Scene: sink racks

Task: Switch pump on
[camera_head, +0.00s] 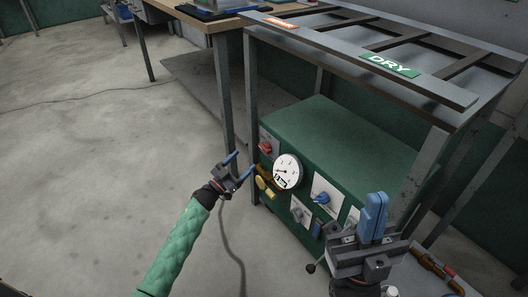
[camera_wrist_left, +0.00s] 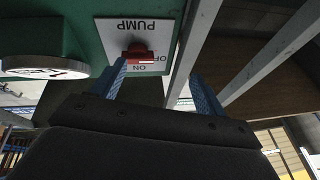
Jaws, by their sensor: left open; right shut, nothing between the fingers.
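The pump switch is a red knob (camera_head: 265,148) on a pale plate at the left end of the green unit's front. In the left wrist view the red knob (camera_wrist_left: 136,51) sits on a white plate (camera_wrist_left: 115,36) reading PUMP, ON and OFF upside down. My left gripper (camera_head: 241,165) is open and empty just left of the panel. In the wrist view one blue finger overlaps the knob's lower edge; I cannot tell whether they touch. The other finger is right of the frame post. My right gripper (camera_head: 373,212) is shut and empty, in front of the panel's right part.
A round white gauge (camera_head: 287,171) is right of the switch, with yellow handles (camera_head: 265,186) below. A blue knob (camera_head: 322,198) is further right. Grey posts (camera_head: 251,110) hold a rack marked DRY (camera_head: 390,65) above the green unit (camera_head: 335,135).

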